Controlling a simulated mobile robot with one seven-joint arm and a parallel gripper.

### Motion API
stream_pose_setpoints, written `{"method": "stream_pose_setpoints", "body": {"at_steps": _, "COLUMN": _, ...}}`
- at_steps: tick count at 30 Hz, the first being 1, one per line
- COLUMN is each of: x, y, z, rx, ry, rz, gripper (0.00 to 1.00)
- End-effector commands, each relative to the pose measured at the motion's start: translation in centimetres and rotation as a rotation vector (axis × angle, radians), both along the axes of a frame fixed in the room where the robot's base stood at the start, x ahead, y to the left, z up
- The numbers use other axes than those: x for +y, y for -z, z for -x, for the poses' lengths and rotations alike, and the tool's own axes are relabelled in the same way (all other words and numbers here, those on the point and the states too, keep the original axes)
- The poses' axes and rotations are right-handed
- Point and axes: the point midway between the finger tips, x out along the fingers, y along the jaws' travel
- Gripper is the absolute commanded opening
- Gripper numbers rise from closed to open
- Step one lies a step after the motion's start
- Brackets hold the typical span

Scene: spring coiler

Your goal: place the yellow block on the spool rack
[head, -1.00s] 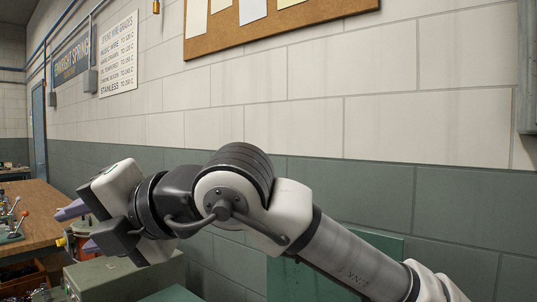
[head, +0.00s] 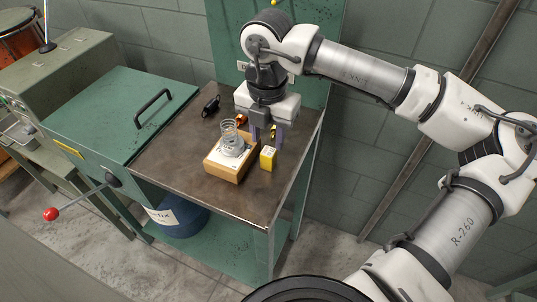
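A small yellow block (head: 268,158) with a pale top stands on the dark-topped bench, just right of a wooden base. My gripper (head: 267,134) points down over the bench, behind the yellow block in the picture. Its two lavender fingers are spread apart and look open. A small yellow and dark thing (head: 274,131) shows close to the right finger; I cannot tell whether it lies between the fingers or behind them. The yellow block looks apart from the fingers. I cannot make out a thing that is clearly the spool rack.
The wooden base (head: 224,170) bears a clear coil or jar on a pale top. A small red-orange thing (head: 241,119) and a black object (head: 210,105) lie farther back. A green lidded box (head: 118,110) stands left. The bench's front (head: 240,205) is clear.

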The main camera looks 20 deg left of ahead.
Motion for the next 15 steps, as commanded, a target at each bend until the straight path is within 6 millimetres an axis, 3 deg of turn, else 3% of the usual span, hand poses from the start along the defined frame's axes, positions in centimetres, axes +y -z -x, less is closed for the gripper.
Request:
{"method": "stream_pose_setpoints", "body": {"at_steps": 8, "x": -0.1, "y": 1.9, "z": 0.1, "rx": 0.002, "ry": -0.001, "rz": -0.002, "gripper": 0.38}}
{"method": "stream_pose_setpoints", "body": {"at_steps": 15, "x": -0.3, "y": 5.3, "z": 0.1, "rx": 0.002, "ry": -0.001, "rz": -0.002, "gripper": 0.38}}
